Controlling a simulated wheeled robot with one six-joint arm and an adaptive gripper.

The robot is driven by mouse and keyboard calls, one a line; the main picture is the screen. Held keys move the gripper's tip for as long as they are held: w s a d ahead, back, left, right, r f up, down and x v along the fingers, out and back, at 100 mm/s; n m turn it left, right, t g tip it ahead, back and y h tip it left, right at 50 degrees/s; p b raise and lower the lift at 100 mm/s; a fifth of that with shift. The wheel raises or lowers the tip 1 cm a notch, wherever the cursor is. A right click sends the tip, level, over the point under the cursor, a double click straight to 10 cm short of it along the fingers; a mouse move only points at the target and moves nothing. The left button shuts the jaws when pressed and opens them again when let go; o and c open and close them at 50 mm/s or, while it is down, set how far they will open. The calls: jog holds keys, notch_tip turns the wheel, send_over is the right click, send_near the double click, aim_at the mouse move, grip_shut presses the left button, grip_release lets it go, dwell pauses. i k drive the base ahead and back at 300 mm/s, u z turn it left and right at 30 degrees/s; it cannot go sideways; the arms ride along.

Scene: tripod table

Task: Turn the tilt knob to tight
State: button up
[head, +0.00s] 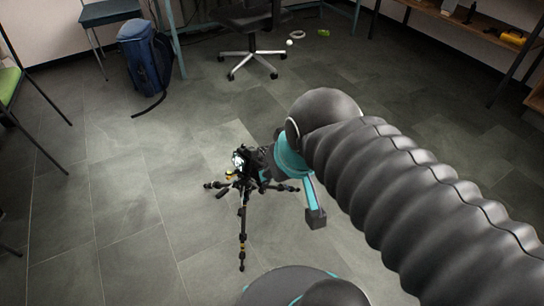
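A black tripod (242,222) stands on the floor near the middle of the head view, with its legs spread out. Its head, with a small bright patch and a yellowish part (230,174), is partly covered by my gripper. I cannot make out the tilt knob or its setting at this size. My gripper (248,160) reaches in from the right at the tripod's head. Its dark fingers blend with the dark tripod parts, so I cannot tell whether they touch the knob or are open or shut.
My ribbed arm fills the right side and hides the floor behind it. A blue backpack (146,62), an office chair (251,45) and a green-seated chair (9,84) stand farther off. A shelf (470,24) is at the back right. The tiled floor left of the tripod is clear.

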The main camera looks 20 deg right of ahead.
aim_at(262, 189)
jog(key=u, duration=0.55)
jog(key=k, duration=1.3)
jog(key=u, duration=1.05)
jog(key=i, duration=1.35)
jog(key=z, duration=0.95)
jog(key=i, duration=0.45)
jog(key=z, duration=0.55)
